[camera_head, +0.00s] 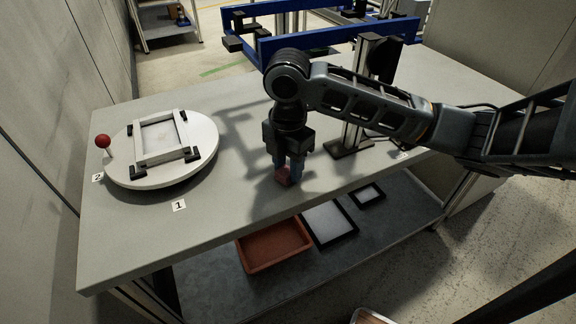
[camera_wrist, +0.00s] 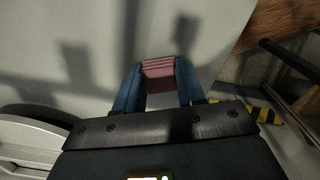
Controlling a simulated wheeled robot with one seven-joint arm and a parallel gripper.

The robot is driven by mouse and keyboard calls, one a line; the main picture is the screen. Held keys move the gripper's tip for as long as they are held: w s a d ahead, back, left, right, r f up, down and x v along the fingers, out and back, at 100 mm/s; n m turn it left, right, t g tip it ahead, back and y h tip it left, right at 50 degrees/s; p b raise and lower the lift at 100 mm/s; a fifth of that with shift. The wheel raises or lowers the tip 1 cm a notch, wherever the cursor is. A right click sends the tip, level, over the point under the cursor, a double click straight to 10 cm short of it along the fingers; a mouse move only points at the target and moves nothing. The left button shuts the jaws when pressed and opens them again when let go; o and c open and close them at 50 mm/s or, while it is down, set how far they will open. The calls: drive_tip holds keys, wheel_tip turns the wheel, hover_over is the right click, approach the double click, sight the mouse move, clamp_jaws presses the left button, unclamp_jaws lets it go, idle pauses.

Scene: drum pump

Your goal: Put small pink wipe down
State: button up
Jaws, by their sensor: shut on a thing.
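The small pink wipe (camera_head: 283,176) is in my gripper (camera_head: 287,172) at the front part of the grey table. In the wrist view the wipe (camera_wrist: 158,72) is a folded, layered pink block between the two blue fingers of my gripper (camera_wrist: 158,85). The fingers are shut on it. The gripper points down, and the wipe is at or just above the tabletop; I cannot tell whether it touches.
A white round turntable (camera_head: 202,163) with a square frame and a red knob (camera_head: 103,141) is at left. A blue-railed fixture (camera_head: 330,40) stands behind. An orange tray (camera_head: 273,246) and black-rimmed trays (camera_head: 329,222) lie on the lower shelf. The table (camera_head: 235,190) between turntable and gripper is clear.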

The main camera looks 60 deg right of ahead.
drive_tip(key=shift+f, duration=0.2)
drive_tip(key=o, duration=1)
drive_tip(key=shift+r, duration=0.1)
